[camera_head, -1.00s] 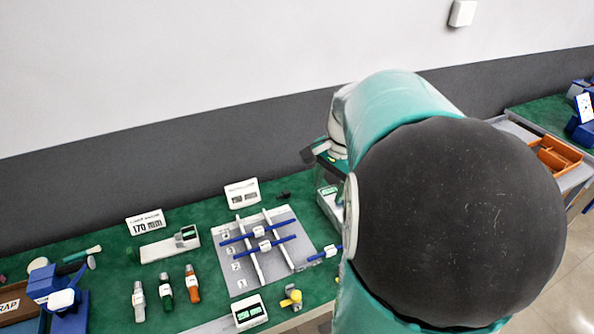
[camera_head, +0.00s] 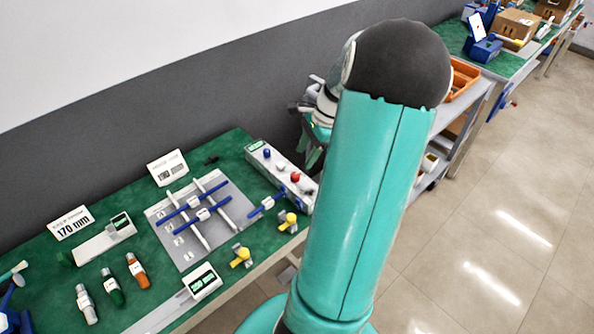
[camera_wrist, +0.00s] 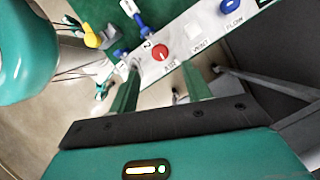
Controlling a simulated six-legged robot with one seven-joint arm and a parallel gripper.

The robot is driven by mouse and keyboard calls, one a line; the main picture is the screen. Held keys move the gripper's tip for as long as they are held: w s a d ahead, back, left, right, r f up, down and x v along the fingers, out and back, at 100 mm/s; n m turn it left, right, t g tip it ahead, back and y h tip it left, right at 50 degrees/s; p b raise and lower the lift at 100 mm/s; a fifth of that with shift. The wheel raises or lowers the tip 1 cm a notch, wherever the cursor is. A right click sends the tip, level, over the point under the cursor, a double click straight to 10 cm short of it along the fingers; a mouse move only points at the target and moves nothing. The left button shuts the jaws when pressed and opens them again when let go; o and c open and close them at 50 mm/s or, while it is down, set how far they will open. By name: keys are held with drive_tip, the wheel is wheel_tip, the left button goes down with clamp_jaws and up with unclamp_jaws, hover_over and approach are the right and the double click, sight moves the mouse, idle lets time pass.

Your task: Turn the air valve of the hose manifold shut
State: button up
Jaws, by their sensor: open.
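The hose manifold (camera_head: 284,177) is a long pale box at the right end of the green table, with blue, white and red knobs along its top. In the wrist view its red knob (camera_wrist: 159,53) has a small label that seems to read AIR; the white knob (camera_wrist: 195,30) and blue knob (camera_wrist: 228,7) sit further right. My gripper (camera_wrist: 162,85) is open and empty, its two green fingers spread below the red knob in that view, apart from it. In the head view my gripper (camera_head: 312,145) hangs above and behind the manifold, partly hidden by my arm.
Yellow-handled fittings (camera_head: 289,219) stand at the table's front edge, with another yellow one (camera_head: 240,256) nearby. A blue-ended fitting (camera_head: 267,205) lies beside the manifold. A grey board with blue bars (camera_head: 165,215) is to the left. Grey shelving with an orange tray (camera_head: 461,80) stands at right.

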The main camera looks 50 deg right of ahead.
sight(296, 174)
drive_tip(key=x, duration=0.7)
drive_tip(key=shift+f, duration=0.25)
drive_tip(key=c, duration=1)
